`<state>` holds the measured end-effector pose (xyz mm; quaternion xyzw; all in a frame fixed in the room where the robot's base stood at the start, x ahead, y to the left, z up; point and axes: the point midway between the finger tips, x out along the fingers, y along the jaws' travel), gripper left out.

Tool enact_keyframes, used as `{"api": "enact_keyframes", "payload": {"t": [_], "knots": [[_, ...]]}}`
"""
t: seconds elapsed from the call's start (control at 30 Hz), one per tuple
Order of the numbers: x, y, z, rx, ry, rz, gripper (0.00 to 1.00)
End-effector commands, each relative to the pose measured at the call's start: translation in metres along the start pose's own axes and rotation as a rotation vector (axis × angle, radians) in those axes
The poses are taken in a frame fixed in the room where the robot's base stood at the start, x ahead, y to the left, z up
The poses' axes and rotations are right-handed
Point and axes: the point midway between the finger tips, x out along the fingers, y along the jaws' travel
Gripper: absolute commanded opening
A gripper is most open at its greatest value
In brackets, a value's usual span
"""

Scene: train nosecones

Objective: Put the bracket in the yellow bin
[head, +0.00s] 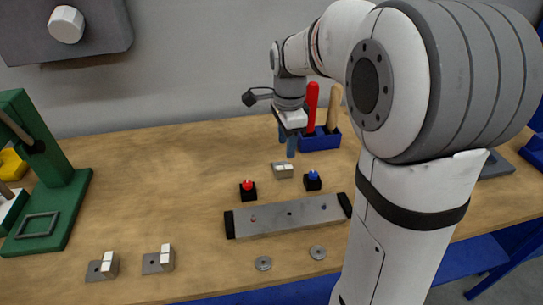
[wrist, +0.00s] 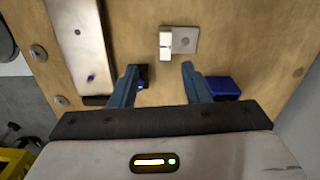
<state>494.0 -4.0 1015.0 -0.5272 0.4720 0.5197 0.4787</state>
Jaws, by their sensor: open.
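A small grey L-shaped bracket (head: 283,170) with a pale upright end lies on the table, just in front of and below my gripper (head: 286,143). In the wrist view the bracket (wrist: 182,42) lies ahead of my gripper (wrist: 160,69), beyond the fingertips and apart from them. The fingers are spread with nothing between them. Two similar brackets (head: 103,267) (head: 159,260) lie at the table's front left.
A blue holder (head: 320,139) with upright tools stands beside my gripper. A green press (head: 50,185) stands left. The table's middle left is clear.

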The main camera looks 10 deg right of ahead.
Motion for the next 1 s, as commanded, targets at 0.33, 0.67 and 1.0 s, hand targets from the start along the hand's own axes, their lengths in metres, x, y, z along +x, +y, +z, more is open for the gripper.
{"api": "enact_keyframes", "payload": {"t": [0.33, 0.67, 1.0], "knots": [[0.035, -0.011, 0.000, 0.103, -0.001, 0.019, 0.43], [0.080, -0.009, 0.001, 0.100, -0.001, 0.018, 0.43], [0.088, -0.009, 0.001, 0.098, -0.001, 0.015, 0.43]]}}
